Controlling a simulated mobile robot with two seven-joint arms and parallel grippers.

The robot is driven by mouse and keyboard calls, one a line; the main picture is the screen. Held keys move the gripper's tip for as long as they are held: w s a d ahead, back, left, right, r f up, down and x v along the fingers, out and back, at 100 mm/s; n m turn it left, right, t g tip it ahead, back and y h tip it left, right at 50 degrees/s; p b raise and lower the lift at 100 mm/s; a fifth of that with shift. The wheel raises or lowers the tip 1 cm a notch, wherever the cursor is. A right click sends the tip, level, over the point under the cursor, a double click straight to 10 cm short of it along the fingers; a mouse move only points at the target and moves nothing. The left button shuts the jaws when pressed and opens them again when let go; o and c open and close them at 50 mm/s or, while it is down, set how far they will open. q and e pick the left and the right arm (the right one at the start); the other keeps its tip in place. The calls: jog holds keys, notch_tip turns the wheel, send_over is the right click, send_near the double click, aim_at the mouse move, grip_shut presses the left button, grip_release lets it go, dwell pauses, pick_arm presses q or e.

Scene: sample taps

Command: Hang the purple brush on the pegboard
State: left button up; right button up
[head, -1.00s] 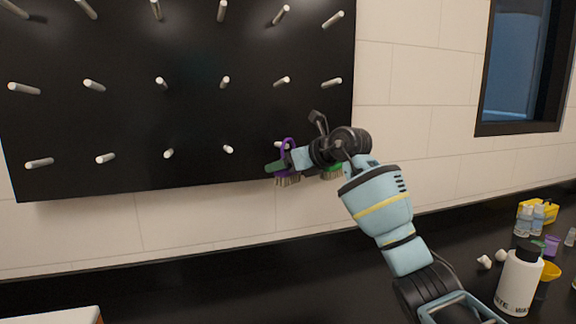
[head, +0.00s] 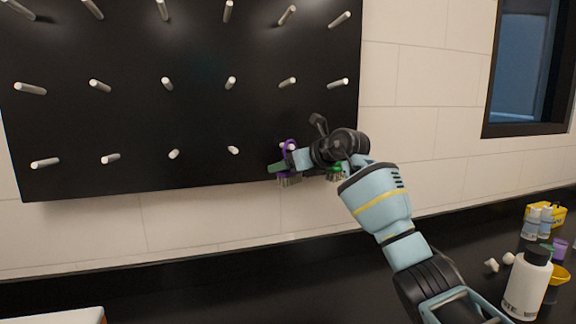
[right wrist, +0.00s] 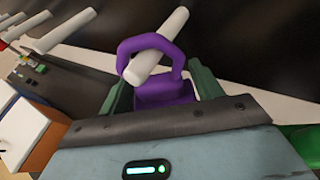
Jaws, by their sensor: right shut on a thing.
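The purple brush (head: 289,146) is at the lower right of the black pegboard (head: 200,115), its loop up and its bristles down. My right gripper (right wrist: 161,88) is shut on it below the loop, with a dark green finger on each side. In the right wrist view, a pale peg (right wrist: 165,42) crosses the purple loop (right wrist: 126,52), and its round end shows over the loop's opening. In the head view this peg is mostly hidden at the loop. How far the loop is along the peg is unclear. My left gripper is out of view.
A green brush (head: 335,173) is close behind my right gripper, partly hidden. Several bare pegs, such as one (head: 233,150) to the left, stick out of the board. A white bottle (head: 526,285) and a yellow container (head: 545,213) stand on the dark counter at right.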

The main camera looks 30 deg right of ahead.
dwell(0.3)
jog(key=o, duration=1.1)
jog(key=shift+c, duration=0.2)
jog(key=shift+s, duration=0.1)
jog(key=v, duration=0.7)
jog(key=shift+s+r, duration=0.15)
jog(key=shift+s, duration=0.1)
jog(key=shift+d, duration=0.1)
